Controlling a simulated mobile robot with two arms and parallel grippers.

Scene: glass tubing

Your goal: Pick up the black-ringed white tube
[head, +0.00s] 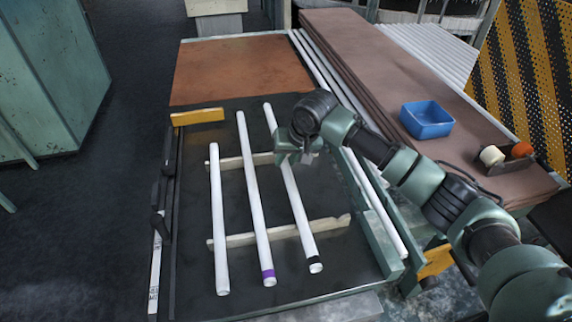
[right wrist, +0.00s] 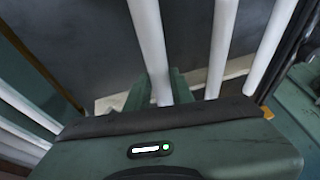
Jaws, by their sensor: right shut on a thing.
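The black-ringed white tube (head: 297,205) is the rightmost of three white tubes on the dark table. Its black ring is near its front end. My right gripper (head: 291,158) is shut on this tube behind its middle. In the right wrist view the tube (right wrist: 148,35) runs between the fingers (right wrist: 158,92); the ring is not seen there. I cannot tell whether the tube is clear of its supports. My left gripper is not in view.
A purple-ringed tube (head: 254,200) and a plain white tube (head: 217,215) lie to the left. Pale support bars (head: 275,234) cross under the tubes. A blue bin (head: 427,119) stands on brown boards (head: 385,85) at right. A yellow block (head: 197,117) is at the table's back left.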

